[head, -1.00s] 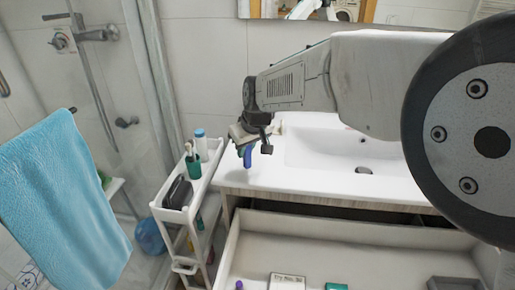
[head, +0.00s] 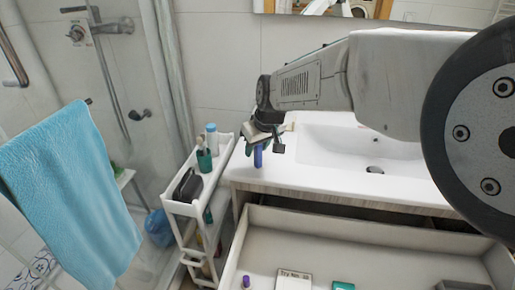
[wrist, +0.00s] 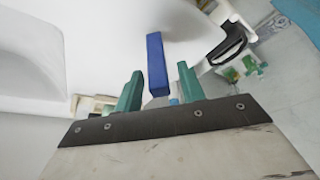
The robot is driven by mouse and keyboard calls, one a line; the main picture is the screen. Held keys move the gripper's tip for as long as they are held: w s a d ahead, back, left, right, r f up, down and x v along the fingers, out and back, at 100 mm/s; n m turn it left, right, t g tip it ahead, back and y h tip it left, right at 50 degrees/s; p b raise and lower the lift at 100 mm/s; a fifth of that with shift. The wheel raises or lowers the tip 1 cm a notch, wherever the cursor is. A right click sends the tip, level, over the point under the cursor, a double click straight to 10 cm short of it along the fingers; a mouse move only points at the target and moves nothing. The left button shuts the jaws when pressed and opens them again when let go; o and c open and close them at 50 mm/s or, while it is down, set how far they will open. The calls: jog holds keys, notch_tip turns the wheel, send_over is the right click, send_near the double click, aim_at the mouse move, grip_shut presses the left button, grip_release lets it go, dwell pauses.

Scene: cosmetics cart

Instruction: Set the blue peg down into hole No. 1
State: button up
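My gripper (head: 263,148) hangs over the white counter, left of the basin. The blue peg (head: 258,157) shows upright just below it, above or on the counter. In the wrist view my gripper's green fingers (wrist: 160,68) stand apart on either side of the blue peg (wrist: 156,62). A gap shows between the peg and each finger, so the gripper looks open around it. A shadow lies beside the peg's far end; I cannot tell if that end touches the counter. I cannot make out hole No. 1.
A white cart (head: 217,167) with a green cup and bottles stands left of the counter (head: 300,183). The open drawer (head: 340,225) below holds a labelled white block (head: 293,281), a small purple item (head: 246,282) and a green item (head: 343,286). A blue towel (head: 65,190) hangs at left.

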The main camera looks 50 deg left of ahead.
jog(key=v, duration=1.1)
jog(key=shift+r, duration=0.25)
jog(key=shift+d, duration=0.15)
